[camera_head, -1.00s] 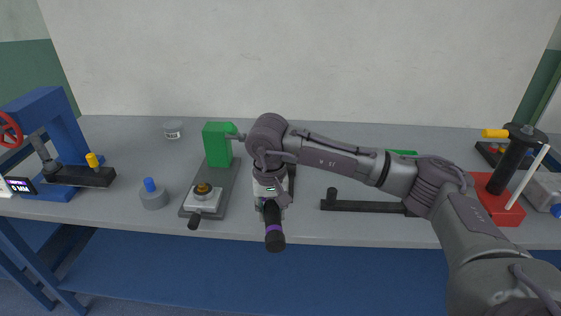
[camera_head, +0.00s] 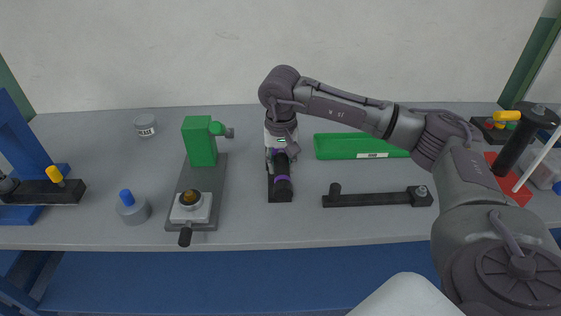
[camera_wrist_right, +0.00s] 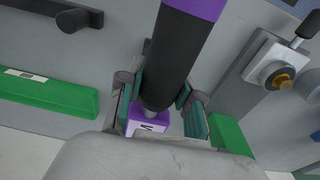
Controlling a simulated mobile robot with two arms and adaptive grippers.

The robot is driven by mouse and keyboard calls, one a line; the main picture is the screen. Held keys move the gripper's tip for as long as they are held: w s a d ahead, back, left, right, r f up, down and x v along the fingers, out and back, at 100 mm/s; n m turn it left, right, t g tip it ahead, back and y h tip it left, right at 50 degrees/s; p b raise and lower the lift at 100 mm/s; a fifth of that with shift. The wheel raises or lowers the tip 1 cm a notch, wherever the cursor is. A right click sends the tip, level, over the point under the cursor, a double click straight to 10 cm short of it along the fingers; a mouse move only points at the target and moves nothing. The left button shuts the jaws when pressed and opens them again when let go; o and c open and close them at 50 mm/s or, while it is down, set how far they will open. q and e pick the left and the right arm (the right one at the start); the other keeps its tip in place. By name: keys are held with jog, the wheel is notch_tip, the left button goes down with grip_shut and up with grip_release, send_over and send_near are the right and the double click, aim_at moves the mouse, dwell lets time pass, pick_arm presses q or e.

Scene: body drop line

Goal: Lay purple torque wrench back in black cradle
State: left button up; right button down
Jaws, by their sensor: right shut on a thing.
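The purple torque wrench (camera_head: 283,186) has a black handle with a purple band. In the wrist view its handle (camera_wrist_right: 185,50) runs up from a purple head. My right gripper (camera_head: 278,150) is shut on the purple head, between teal pads in the wrist view (camera_wrist_right: 160,115). What looks like the black cradle (camera_head: 270,188) shows as a dark strip under and beside the wrench, mostly hidden by it. The wrench lies in line over it; I cannot tell whether they touch. My left gripper is not in view.
A green tray (camera_head: 362,146) lies to the right, behind a black bar with a peg (camera_head: 375,199). A fixture with a green block (camera_head: 200,142) stands to the left. A grey pot with a blue knob (camera_head: 133,209) is farther left.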

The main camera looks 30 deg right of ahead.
jog(key=shift+w, duration=0.2)
jog(key=shift+f+b, duration=0.85)
pick_arm(q)
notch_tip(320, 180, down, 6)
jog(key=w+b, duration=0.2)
jog(key=b, duration=0.1)
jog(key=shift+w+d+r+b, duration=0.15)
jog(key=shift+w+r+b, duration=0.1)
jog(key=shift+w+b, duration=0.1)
pick_arm(e)
notch_tip(320, 180, down, 5)
jog(key=shift+r, duration=0.1)
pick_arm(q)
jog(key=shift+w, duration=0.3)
pick_arm(e)
jog(key=shift+r, duration=0.1)
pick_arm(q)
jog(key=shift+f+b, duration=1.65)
pick_arm(e)
jog(key=shift+f, duration=1.85)
jog(key=c, duration=0.7)
grip_release()
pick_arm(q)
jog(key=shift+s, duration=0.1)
pick_arm(e)
jog(key=shift+s+a, duration=0.1)
